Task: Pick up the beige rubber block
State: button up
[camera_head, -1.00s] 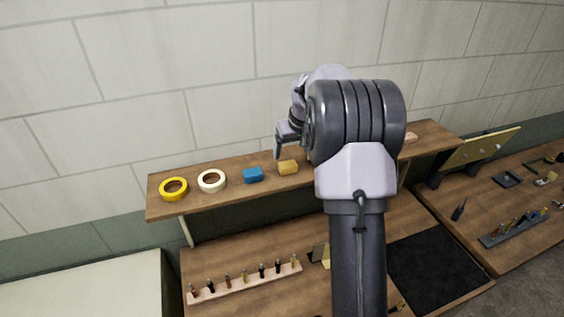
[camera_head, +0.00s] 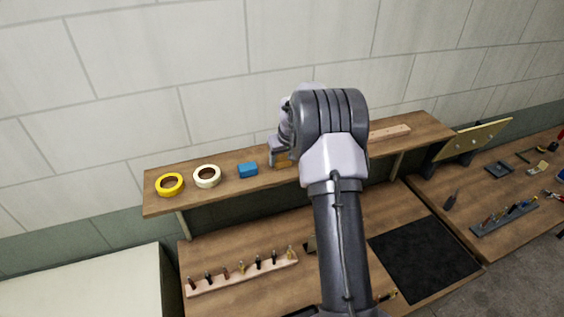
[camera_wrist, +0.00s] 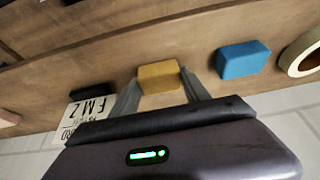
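The beige rubber block (camera_head: 283,161), a tan-yellow block, lies on the wooden shelf to the right of a blue block. In the wrist view the beige block (camera_wrist: 158,75) sits between the tips of my gripper's two fingers (camera_wrist: 160,80). The fingers are apart, one on each side of the block, with a small gap visible at the right. I cannot tell whether the left finger touches it. In the head view my gripper (camera_head: 277,150) partly covers the block, and my arm hides the shelf just right of it.
The blue block (camera_head: 248,170) is close beside the beige one; it also shows in the wrist view (camera_wrist: 243,60). A cream tape roll (camera_head: 207,176) and yellow tape roll (camera_head: 170,185) lie farther left. A long bar (camera_head: 389,133) lies right. A lettered card (camera_wrist: 88,112) is near the left finger.

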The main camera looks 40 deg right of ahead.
aim_at(281, 156)
jog(key=shift+c, duration=1.4)
jog(key=shift+w+r, duration=0.1)
jog(key=shift+r, duration=0.1)
notch_tip(281, 156, up, 3)
jog(key=shift+b, duration=0.65)
jog(key=s+a+r+b, duration=0.1)
jog(key=s+a+b, duration=0.3)
jog(key=s+a, duration=0.7)
jog(key=shift+a+r+b, duration=0.25)
jog(key=shift+a+b, duration=0.1)
